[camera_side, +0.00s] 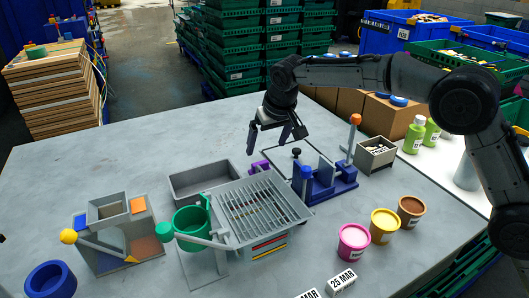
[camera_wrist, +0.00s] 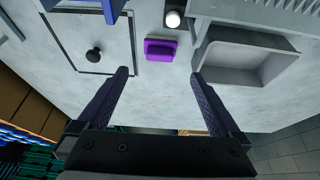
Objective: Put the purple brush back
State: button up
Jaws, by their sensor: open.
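The purple brush (camera_wrist: 160,50) lies on the grey table between a black-outlined rectangle and a grey tray in the wrist view. In the side view only part of the purple brush (camera_side: 259,167) shows behind the grated box. My gripper (camera_side: 267,147) is open and empty above the table close to the brush. In the wrist view the fingers of my gripper (camera_wrist: 159,75) are spread wide, with the brush beyond their tips and between their lines. The brush is not touched by the fingers in that view.
A grey tray (camera_side: 176,185) and a grated box (camera_side: 300,207) stand by the brush. A blue fixture (camera_side: 340,184) stands right of it. A small black knob (camera_wrist: 93,54) stands inside the outlined rectangle (camera_wrist: 132,28). The table's left and back are clear.

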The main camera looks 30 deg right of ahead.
jog(key=shift+s+r, duration=0.2)
jog(key=shift+r, duration=0.25)
jog(key=s+d+r, duration=0.5)
jog(key=s+d, duration=0.1)
jog(key=s, duration=0.3)
jog(key=s+d+r, duration=0.6)
jog(key=s+d, duration=0.1)
jog(key=s, duration=0.3)
jog(key=s+d+f, duration=0.2)
jog(key=s, duration=0.6)
jog(key=s+d+f, duration=0.2)
jog(key=s, duration=0.6)
jog(key=s+d+f+t, duration=0.1)
jog(key=s+d+f, duration=0.1)
jog(key=s, duration=0.6)
jog(key=shift+f, duration=0.6)
